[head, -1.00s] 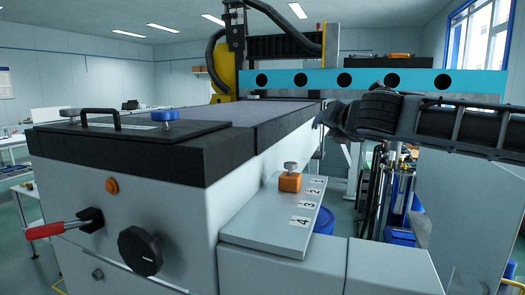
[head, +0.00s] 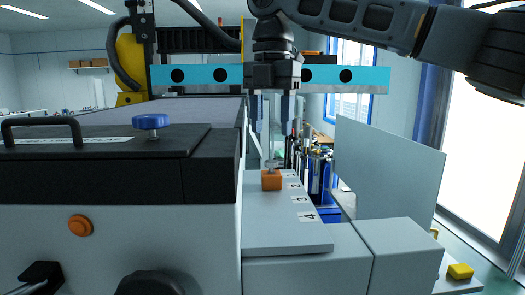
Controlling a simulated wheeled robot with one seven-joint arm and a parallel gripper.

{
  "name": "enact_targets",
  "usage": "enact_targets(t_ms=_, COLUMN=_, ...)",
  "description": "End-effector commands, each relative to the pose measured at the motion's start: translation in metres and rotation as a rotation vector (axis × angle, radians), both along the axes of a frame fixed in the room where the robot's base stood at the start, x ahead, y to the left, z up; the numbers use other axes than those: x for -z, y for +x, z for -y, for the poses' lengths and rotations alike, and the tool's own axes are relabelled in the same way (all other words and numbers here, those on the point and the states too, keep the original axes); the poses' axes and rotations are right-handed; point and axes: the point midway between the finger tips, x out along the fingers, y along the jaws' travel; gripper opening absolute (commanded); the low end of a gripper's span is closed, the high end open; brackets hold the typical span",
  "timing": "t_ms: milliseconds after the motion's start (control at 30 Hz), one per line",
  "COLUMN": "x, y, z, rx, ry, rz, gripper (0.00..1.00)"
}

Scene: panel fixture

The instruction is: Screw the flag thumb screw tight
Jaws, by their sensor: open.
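The flag thumb screw (head: 271,164) is a small grey metal screw with a flat head, standing upright in the top of an orange block (head: 271,181). The block sits on a light grey shelf (head: 285,237) with printed number labels beside it. My gripper (head: 271,120) points straight down above the screw. Its two fingers are apart, with nothing between them, and their tips are above the screw head. The screw's thread is hidden in the block.
A blue knob (head: 150,121) and a black handle (head: 42,130) stand on the dark panel at the left. An orange button (head: 80,225) is on the front face. A grey upright panel (head: 385,170) stands to the right of the shelf. A yellow block (head: 460,271) lies at the lower right.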

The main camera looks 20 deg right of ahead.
Motion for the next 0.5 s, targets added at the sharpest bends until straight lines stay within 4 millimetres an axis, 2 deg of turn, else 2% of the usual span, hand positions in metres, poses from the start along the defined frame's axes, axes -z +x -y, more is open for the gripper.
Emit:
enact_targets(t_ms=300, x=0.047, y=0.000, z=0.000, rx=0.000, ry=-0.001, rz=0.001, gripper=0.53)
enact_targets(t_ms=500, x=0.062, y=0.000, z=0.000, rx=0.001, ry=-0.001, rz=0.002, gripper=0.53)
